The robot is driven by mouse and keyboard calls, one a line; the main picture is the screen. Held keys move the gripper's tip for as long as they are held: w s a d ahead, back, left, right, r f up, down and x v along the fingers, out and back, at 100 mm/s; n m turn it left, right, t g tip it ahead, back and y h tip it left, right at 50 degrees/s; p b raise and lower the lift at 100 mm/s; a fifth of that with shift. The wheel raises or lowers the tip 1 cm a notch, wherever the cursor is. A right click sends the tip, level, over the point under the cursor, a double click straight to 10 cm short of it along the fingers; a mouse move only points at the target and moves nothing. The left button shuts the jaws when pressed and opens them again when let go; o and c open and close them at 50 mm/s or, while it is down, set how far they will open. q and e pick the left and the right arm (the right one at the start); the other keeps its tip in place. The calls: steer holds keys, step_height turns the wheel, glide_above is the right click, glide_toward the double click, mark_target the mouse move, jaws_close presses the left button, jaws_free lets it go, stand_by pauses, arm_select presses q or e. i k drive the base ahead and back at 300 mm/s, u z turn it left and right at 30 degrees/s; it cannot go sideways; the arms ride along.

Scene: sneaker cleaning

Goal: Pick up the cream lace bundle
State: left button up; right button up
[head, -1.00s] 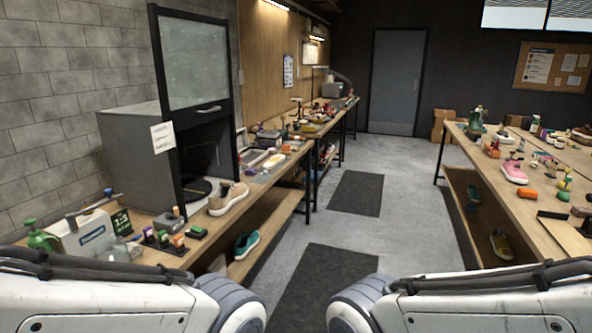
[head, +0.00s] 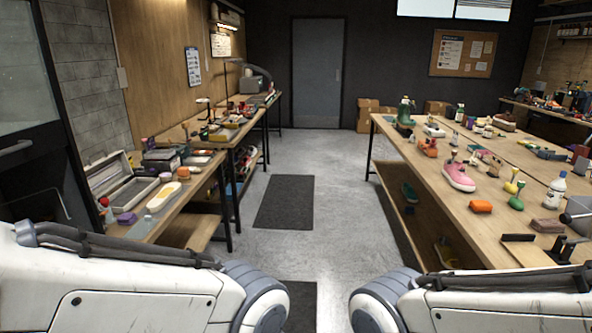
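I cannot make out a cream lace bundle in the head view; things on the benches are small at this distance. A long cream and yellow piece (head: 163,196), flat like an insole, lies on the left bench (head: 190,203); it does not look like laces. Only the upper links of my two arms show along the bottom of the picture. Both of my grippers are out of view, so what they hold is hidden.
A grey open case (head: 122,187) sits on the left bench. The aisle with a dark mat (head: 284,202) is clear up to the door (head: 317,72).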

mark_target(192, 169)
steer(key=z, duration=0.1)
steer(key=i, duration=1.9)
steer(key=u, duration=0.5)
steer(key=i, duration=1.9)
steer(key=u, duration=1.15)
steer(key=i, duration=0.8)
steer(key=u, duration=0.25)
